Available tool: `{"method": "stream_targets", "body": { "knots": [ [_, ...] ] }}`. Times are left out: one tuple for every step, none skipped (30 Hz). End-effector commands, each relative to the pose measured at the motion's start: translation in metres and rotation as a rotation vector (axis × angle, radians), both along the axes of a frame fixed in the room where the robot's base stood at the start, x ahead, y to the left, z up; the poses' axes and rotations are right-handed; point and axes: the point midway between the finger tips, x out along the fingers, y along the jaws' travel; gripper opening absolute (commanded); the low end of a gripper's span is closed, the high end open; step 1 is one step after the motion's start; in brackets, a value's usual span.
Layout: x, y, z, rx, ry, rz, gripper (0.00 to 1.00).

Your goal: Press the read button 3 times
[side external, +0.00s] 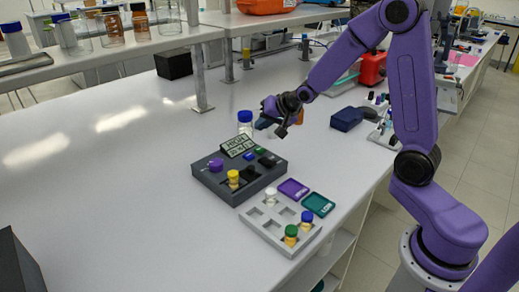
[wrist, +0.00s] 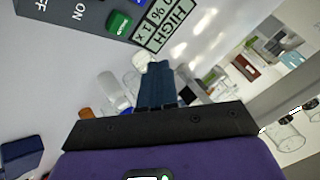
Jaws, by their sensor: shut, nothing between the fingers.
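The dark grey rig (side external: 222,184) stands on the white bench and carries a tilted display (side external: 238,146) reading "HIGH" on its top line. A green button (side external: 261,151) and a blue button (side external: 249,157) sit near the display. The green button also shows in the wrist view (wrist: 119,21), with pale lettering too small to read surely; I cannot tell which button is the read one. My gripper (side external: 282,131) is shut and empty, above and behind the rig, apart from the buttons. Its fingers show together in the wrist view (wrist: 158,82).
The rig bears a purple knob (side external: 215,165), a yellow-capped vial (side external: 233,178) and a black switch (side external: 269,160). A grey tray (side external: 262,229) with capped vials stands in front. The bench to the left is clear.

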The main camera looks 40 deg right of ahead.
Motion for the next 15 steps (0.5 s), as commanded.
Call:
{"method": "stream_targets", "body": {
  "knots": [
    [0.000, 0.000, 0.001, 0.000, 0.000, 0.000, 0.00],
    [0.000, 0.000, 0.002, 0.000, -0.001, 0.000, 0.00],
    [0.001, 0.000, 0.004, 0.000, -0.002, -0.001, 0.00],
    [0.001, 0.000, 0.007, 0.000, -0.004, 0.001, 0.00],
    [0.001, 0.000, 0.010, 0.000, -0.004, 0.001, 0.00],
    [0.002, -0.001, 0.015, -0.001, -0.005, 0.000, 0.00],
    [0.002, -0.001, 0.019, -0.001, -0.005, 0.000, 0.00],
    [0.002, -0.001, 0.022, 0.000, -0.006, 0.001, 0.00],
    [0.002, -0.001, 0.027, -0.001, -0.005, 0.000, 0.00],
    [0.001, 0.000, 0.030, 0.000, -0.004, 0.001, 0.00],
    [0.001, -0.001, 0.032, -0.001, -0.004, 0.000, 0.00],
    [0.001, 0.000, 0.035, 0.000, -0.004, 0.001, 0.00],
    [0.001, 0.000, 0.037, 0.000, -0.004, 0.001, 0.00],
    [0.001, 0.000, 0.038, 0.000, -0.002, -0.001, 0.00],
    [0.000, 0.000, 0.039, 0.000, -0.001, -0.001, 0.00]
  ]
}}
